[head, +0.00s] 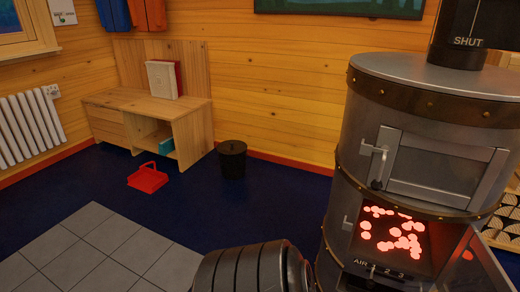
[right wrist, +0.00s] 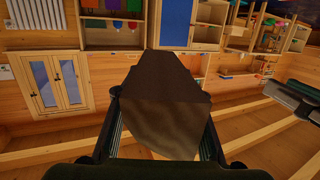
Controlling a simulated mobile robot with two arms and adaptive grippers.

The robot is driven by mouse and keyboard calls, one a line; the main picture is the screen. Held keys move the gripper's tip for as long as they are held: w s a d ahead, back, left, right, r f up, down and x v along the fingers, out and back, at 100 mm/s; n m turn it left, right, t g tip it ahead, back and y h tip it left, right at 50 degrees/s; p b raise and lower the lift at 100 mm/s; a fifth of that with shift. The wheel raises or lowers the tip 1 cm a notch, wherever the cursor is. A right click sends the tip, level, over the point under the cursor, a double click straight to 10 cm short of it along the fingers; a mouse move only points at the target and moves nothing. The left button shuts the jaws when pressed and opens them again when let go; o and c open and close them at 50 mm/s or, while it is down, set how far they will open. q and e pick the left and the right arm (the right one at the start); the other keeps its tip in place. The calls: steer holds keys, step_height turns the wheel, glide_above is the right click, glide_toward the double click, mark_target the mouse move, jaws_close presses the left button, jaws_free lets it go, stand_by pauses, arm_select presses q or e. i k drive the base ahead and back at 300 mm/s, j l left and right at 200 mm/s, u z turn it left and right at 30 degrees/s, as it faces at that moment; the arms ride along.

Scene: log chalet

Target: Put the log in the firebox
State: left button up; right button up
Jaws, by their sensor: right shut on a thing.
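The stove (head: 430,130) stands at the right of the head view. Its firebox (head: 385,255) is the lower opening, with glowing red embers inside. The firebox door (head: 475,262) hangs open at the right. The log's far end points away from the wrist. The log and both grippers are out of the head view.
One of my arm links shows at the bottom, left of the stove. A wooden bench (head: 190,130) is against the wall. Grey tiles (head: 95,250) lie clear at left.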

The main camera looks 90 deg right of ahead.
mark_target(391, 236)
steer(key=i+z, duration=0.15)
steer(key=z, duration=0.35)
steer(key=i+j+z, duration=0.1)
steer(key=z, duration=0.35)
steer(key=i+j+z, duration=0.1)
steer(key=z, duration=0.4)
